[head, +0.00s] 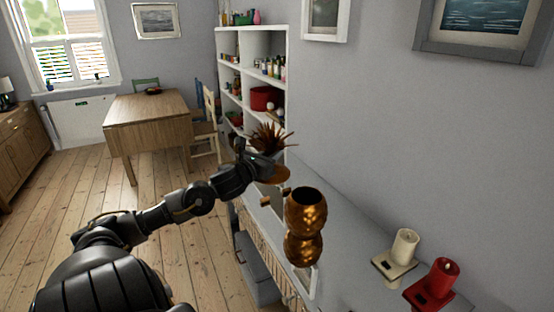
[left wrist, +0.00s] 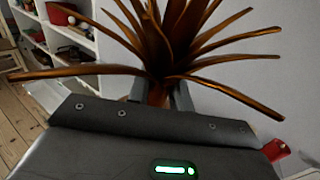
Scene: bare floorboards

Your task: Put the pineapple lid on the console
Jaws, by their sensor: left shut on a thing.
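The pineapple lid (head: 270,138) is a bronze crown of spiky leaves with a round orange-brown base. My left gripper (head: 262,160) is shut on it and holds it in the air near the shelf end of the console. In the left wrist view the leaves of the lid (left wrist: 165,45) fan out above the fingers (left wrist: 160,95), which grip its stem. The console (head: 345,225) is a long grey surface along the right wall. A golden pineapple-shaped jar (head: 305,215) stands at its front side, with its dark mouth open upward. My right gripper is out of view.
A cream candle on a stand (head: 404,246) and a red candle on a stand (head: 440,280) are at the console's near right. A white shelf unit (head: 245,85) with small items stands beyond the console. A wooden table (head: 150,108) is farther back. Floorboards at left are clear.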

